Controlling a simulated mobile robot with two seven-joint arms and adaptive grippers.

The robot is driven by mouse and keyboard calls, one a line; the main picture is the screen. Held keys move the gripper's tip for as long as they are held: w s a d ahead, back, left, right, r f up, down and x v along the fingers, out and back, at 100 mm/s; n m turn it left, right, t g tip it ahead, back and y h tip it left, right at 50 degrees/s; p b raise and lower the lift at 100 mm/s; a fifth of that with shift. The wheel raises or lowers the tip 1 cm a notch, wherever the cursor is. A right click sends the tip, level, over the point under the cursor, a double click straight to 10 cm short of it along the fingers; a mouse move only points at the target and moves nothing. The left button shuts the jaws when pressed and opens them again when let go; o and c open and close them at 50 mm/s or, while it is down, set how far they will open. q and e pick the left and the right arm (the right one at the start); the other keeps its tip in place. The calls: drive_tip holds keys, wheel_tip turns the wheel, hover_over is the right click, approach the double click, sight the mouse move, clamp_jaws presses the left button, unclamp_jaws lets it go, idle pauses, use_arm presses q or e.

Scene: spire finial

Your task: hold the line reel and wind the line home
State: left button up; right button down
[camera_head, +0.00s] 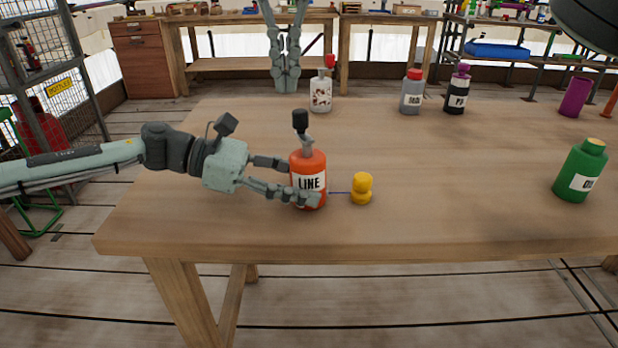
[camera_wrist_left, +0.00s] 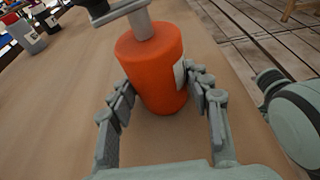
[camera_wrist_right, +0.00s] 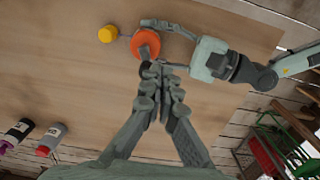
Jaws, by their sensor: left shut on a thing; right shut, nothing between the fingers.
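The line reel (camera_head: 308,170) is an orange cylinder with a white LINE label, upright on the table, with a grey crank and black knob (camera_head: 300,121) on top. My left gripper (camera_head: 300,184) is shut on the reel's sides; the left wrist view shows a finger on each side of the orange body (camera_wrist_left: 155,70). A thin blue line (camera_head: 340,193) runs right from the reel to a small yellow float (camera_head: 362,188). My right gripper (camera_head: 288,85) is shut and empty, pointing down above and behind the reel. In the right wrist view its fingertips (camera_wrist_right: 160,75) appear near the reel (camera_wrist_right: 146,42).
The wooden table (camera_head: 450,215) is clear around the float. A white spotted bottle with a red top (camera_head: 321,93) stands behind the reel. A grey bottle (camera_head: 412,93) and a dark bottle (camera_head: 457,92) stand further back. A green bottle (camera_head: 581,172) and purple cup (camera_head: 575,97) are right.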

drive_tip(key=shift+s+a+f+t, duration=0.1)
drive_tip(key=shift+s+f+t, duration=0.2)
drive_tip(key=shift+f, duration=0.35)
drive_tip(key=shift+s+a+f+t, duration=0.1)
drive_tip(key=shift+f+t, duration=0.35)
drive_tip(key=shift+f, duration=0.2)
drive_tip(key=shift+s+f+t, duration=0.15)
drive_tip(key=shift+f+t, duration=0.2)
drive_tip(key=shift+f, duration=0.3)
drive_tip(key=shift+f, duration=0.2)
idle(0.6)
drive_tip(key=shift+f, duration=1.3)
drive_tip(key=shift+w+d, duration=0.1)
